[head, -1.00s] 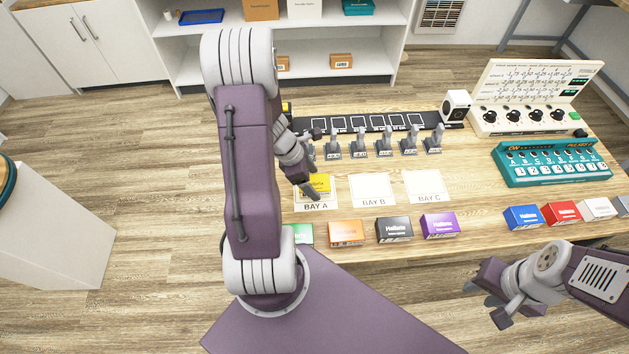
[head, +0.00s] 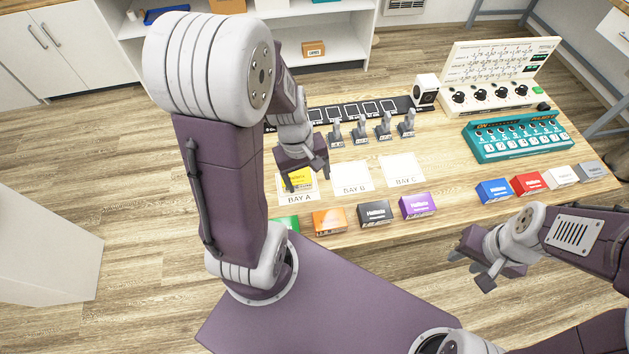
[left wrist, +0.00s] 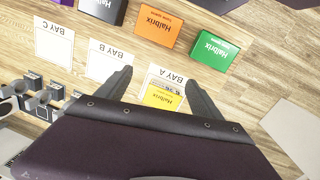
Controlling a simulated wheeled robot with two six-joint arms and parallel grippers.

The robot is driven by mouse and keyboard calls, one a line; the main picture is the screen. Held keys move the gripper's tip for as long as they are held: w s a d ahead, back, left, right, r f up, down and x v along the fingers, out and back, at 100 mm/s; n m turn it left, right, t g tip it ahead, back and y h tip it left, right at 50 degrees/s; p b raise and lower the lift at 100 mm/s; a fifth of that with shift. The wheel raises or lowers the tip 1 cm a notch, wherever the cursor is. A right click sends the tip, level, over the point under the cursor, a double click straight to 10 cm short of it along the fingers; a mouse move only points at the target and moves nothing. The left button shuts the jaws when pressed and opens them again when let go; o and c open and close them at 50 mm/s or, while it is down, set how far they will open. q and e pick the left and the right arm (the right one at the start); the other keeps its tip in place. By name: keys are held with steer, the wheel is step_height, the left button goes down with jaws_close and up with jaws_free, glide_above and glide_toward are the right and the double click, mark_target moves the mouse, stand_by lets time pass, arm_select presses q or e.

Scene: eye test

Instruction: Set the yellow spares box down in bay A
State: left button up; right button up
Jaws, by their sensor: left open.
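The yellow spares box (head: 300,181) lies on the white bay A card (head: 285,197), partly hidden by my left gripper in the head view. In the left wrist view the yellow box (left wrist: 164,97) sits on the card labelled BAY A (left wrist: 166,76), its near part hidden by my gripper body. My left gripper (head: 307,179) is over the box with its fingers spread apart. In the left wrist view its fingers (left wrist: 157,78) stand on either side of the box, apart from it. My right gripper (head: 471,269) is off the table's front edge, with nothing seen in it.
Bay B (head: 351,178) and bay C (head: 402,169) are empty. Orange (head: 329,222), black (head: 375,214), purple (head: 418,206) and green (head: 286,224) boxes line the front edge. Upright levers (head: 360,131) stand behind the bays. A teal panel (head: 515,139) stands at right.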

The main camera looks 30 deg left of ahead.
arm_select(q)
steer(key=shift+s+d+r+m+t+y, duration=0.25)
steer(key=shift+d+m, duration=0.5)
steer(key=shift+m, duration=0.85)
steer(key=shift+s+d+m+g+y, duration=0.1)
steer(key=shift+s+d+m, duration=0.2)
steer(key=shift+d+m, duration=0.85)
steer(key=shift+s+d+r+m+t+y, duration=0.15)
steer(key=shift+s+d+m, duration=0.15)
steer(key=shift+m, duration=1.75)
